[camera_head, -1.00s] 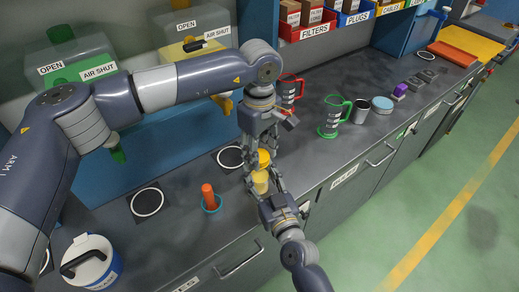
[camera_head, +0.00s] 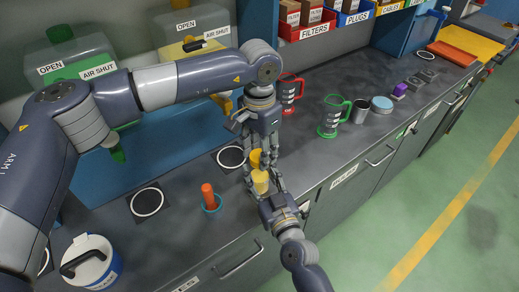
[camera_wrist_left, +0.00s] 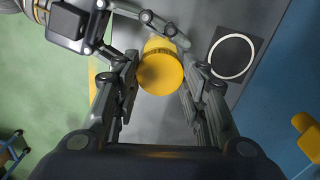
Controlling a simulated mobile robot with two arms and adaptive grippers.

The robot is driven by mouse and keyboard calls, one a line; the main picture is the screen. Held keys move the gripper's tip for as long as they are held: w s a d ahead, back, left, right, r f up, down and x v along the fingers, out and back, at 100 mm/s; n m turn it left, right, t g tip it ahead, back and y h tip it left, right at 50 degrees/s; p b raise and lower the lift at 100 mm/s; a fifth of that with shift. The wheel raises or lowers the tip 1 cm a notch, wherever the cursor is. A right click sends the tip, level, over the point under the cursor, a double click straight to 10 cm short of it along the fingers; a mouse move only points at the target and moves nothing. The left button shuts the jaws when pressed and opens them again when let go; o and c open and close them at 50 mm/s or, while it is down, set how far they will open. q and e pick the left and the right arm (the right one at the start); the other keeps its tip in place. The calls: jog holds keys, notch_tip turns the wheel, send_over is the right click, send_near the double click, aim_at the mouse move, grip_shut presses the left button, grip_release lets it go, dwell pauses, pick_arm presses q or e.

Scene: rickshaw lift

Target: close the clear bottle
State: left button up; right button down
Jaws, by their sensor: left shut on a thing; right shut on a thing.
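The clear bottle (camera_head: 260,184), with pale yellow contents, stands near the front edge of the bench. My right gripper (camera_head: 265,187) is shut on its body from the front right. A yellow cap (camera_head: 255,158) is at the bottle's top end. My left gripper (camera_head: 260,160) is shut on the cap from above. In the left wrist view, the cap (camera_wrist_left: 160,73) sits between the left fingers (camera_wrist_left: 160,80), with part of the bottle (camera_wrist_left: 157,44) behind it. The fingers partly hide the joint, so I cannot tell whether cap and bottle touch.
Ringed black pads (camera_head: 147,202) lie on the bench. Red (camera_head: 289,92) and green-handled (camera_head: 332,118) jugs stand to the right. A white-and-blue canister (camera_head: 90,262) is at front left.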

pick_arm(q)
jog(key=shift+r, duration=0.1)
jog(key=o, duration=0.7)
jog(key=shift+c, duration=0.2)
jog(key=shift+r, duration=0.1)
jog(key=shift+r, duration=2.1)
jog(key=shift+c, duration=0.4)
